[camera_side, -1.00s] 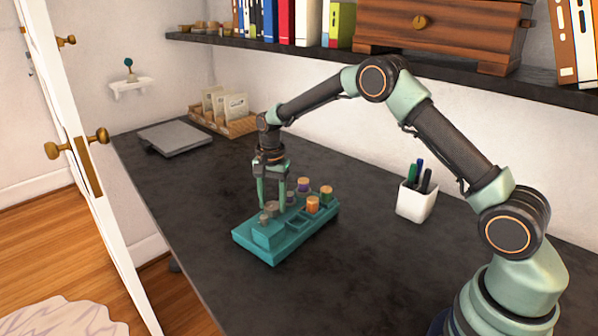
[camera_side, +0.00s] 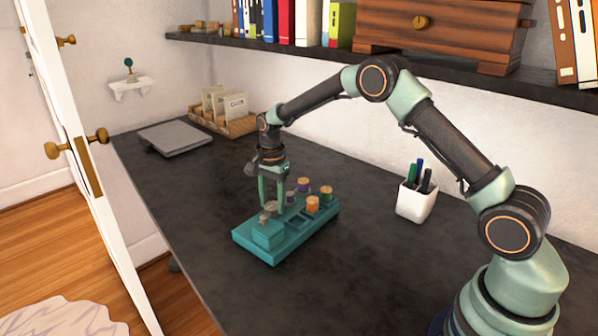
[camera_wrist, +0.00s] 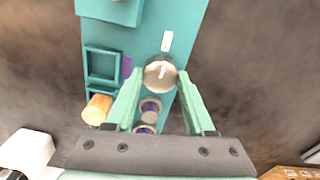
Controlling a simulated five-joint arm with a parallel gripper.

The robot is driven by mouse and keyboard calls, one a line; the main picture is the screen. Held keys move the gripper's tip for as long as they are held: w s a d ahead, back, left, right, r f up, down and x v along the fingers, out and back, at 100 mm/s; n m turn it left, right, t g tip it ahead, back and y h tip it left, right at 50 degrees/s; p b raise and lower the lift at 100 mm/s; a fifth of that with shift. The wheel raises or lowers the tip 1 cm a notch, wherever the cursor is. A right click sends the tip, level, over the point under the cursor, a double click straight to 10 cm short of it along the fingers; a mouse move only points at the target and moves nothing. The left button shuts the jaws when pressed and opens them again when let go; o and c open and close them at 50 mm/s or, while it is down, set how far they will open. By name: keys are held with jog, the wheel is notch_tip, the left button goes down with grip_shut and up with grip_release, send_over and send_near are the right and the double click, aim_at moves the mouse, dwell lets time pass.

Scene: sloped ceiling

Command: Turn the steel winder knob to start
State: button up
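The steel winder knob (camera_wrist: 160,74) is a round silvery cap with a pale pointer line. In the wrist view the line points up, roughly towards a white mark (camera_wrist: 167,41) on the teal winder base (camera_wrist: 185,20). In the side view the base (camera_side: 285,246) lies on the dark desk, and the knob is small there. My gripper (camera_wrist: 161,76) points down with one green finger on either side of the knob. The fingertips look closed against its sides. My gripper (camera_side: 271,208) hides part of the base in the side view.
Several bobbins, including an orange-topped one (camera_side: 312,204), stand on the base close to my gripper. A white pen cup (camera_side: 416,201) stands to the right. A grey flat device (camera_side: 175,138) and a card rack (camera_side: 225,119) are farther back. The front of the desk is clear.

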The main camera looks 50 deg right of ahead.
aim_at(274, 206)
jog(key=o, duration=0.4)
notch_tip(274, 206, up, 12)
jog(key=shift+s+r, duration=0.1)
jog(key=shift+s, duration=0.05)
dwell(0.3)
jog(key=s+a+r+n+t, duration=0.1)
jog(key=s+r+n+t, duration=0.2)
jog(key=s+r+n, duration=0.6)
jog(key=s+n, duration=0.2)
jog(key=s, duration=0.3)
jog(key=s+n+t, duration=0.1)
jog(key=s+n, duration=0.1)
jog(key=s, duration=0.3)
jog(key=s+a+f+n+t, duration=0.1)
jog(key=s+n, duration=0.1)
jog(key=s, duration=0.3)
jog(key=shift+s+a+n, duration=0.1)
jog(key=shift+s+n, duration=0.1)
jog(key=shift+n, duration=0.1)
